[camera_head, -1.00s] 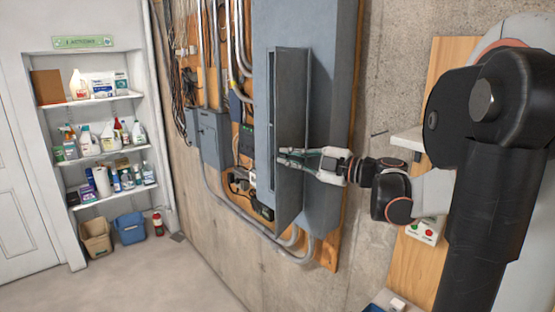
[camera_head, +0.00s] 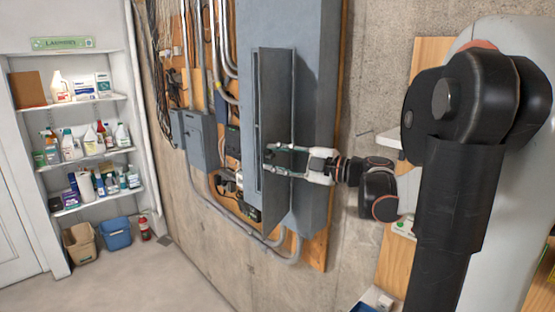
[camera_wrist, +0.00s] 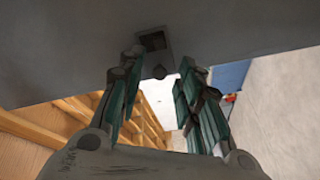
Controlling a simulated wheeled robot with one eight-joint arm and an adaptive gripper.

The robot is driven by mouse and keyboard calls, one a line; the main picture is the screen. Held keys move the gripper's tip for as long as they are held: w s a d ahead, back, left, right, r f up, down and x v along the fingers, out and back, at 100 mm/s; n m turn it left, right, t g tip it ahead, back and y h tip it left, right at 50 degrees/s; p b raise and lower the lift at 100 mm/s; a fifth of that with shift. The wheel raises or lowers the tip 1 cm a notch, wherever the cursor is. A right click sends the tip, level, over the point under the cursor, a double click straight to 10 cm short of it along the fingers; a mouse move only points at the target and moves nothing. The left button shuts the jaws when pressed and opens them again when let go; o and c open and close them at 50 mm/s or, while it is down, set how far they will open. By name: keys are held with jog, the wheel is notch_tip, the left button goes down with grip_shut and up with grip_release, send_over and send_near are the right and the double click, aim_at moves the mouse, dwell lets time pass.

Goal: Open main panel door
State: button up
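The main panel (camera_head: 312,75) is a tall grey metal box on the wall, at upper middle in the head view. Its narrow grey door (camera_head: 275,95) stands swung out from the box. My gripper (camera_head: 268,160) reaches in from the right, its fingers level across the lower half of the door. In the wrist view the two green-and-dark fingers of my gripper (camera_wrist: 160,62) are apart, with a gap between them. The grey door surface (camera_wrist: 70,55) fills the top there, with a small square latch opening (camera_wrist: 153,42) by the fingertips. Whether the fingers touch it is unclear.
A smaller grey box (camera_head: 202,140) and conduits lie left of the panel on the plywood backing (camera_head: 318,245). Shelves of bottles (camera_head: 90,155), two bins (camera_head: 115,232) and a fire extinguisher (camera_head: 144,228) stand at the left. The floor between is clear.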

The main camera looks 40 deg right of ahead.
jog(key=v, duration=1.1)
jog(key=shift+s+d, duration=0.2)
jog(key=shift+s, duration=0.1)
jog(key=shift+w, duration=0.15)
